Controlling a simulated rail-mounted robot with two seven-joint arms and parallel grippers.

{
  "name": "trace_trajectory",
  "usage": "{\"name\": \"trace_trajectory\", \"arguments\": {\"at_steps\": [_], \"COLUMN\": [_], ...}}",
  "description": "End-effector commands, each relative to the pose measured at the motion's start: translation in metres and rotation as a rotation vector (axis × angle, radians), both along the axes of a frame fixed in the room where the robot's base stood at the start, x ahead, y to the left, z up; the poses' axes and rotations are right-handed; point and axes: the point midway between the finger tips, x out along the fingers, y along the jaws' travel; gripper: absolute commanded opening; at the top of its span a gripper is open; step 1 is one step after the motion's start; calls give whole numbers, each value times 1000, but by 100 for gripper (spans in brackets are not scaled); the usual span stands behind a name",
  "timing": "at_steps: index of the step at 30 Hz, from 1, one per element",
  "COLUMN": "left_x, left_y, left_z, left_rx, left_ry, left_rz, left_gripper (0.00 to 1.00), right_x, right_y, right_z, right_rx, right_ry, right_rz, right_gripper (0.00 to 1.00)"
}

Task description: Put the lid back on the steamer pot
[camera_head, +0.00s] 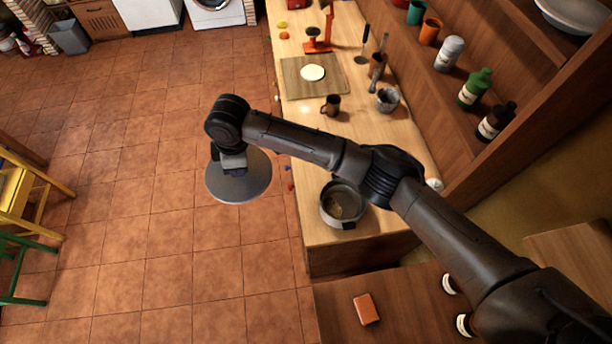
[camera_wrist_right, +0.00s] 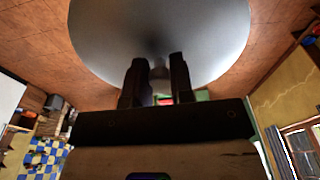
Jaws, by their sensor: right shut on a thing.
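The grey round lid (camera_head: 240,187) hangs in the air in the head view, out over the tiled floor to the left of the counter edge. My right gripper (camera_head: 235,168) is shut on the lid's knob from above. In the right wrist view, my right gripper (camera_wrist_right: 156,80) has its two fingers on either side of the knob, and the lid (camera_wrist_right: 160,35) fills the top. The open steamer pot (camera_head: 343,204) stands on the near end of the counter, right of the lid and apart from it. Its inside shows. My left gripper is in neither view.
The wooden counter (camera_head: 318,222) also holds a cutting board (camera_head: 300,84) with a white disc, a brown mug (camera_head: 331,106), a grey mortar (camera_head: 387,100) and a red-orange scale (camera_head: 319,40). Bottles stand on the right shelf. A lower surface with an orange block (camera_head: 366,309) lies nearer.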

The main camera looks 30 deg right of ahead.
Motion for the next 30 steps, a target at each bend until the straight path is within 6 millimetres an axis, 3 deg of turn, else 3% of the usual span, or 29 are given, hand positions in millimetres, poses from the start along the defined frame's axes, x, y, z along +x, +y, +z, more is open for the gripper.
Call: {"name": "trace_trajectory", "arguments": {"at_steps": [1,6,15,21,30], "left_x": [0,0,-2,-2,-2], "left_y": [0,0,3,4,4], "left_z": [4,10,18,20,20], "left_rx": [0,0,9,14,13], "left_ry": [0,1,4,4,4], "left_rz": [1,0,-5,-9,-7], "left_gripper": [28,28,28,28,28], "right_x": [-1,-12,-53,-74,-85], "right_y": [-26,-100,-218,-262,-284], "right_z": [-21,-82,-159,-181,-193], "right_rx": [-2,-2,-2,0,3], "right_ry": [9,9,4,2,-1], "right_rz": [21,136,342,438,491], "right_gripper": [0,0,0,0,0]}}
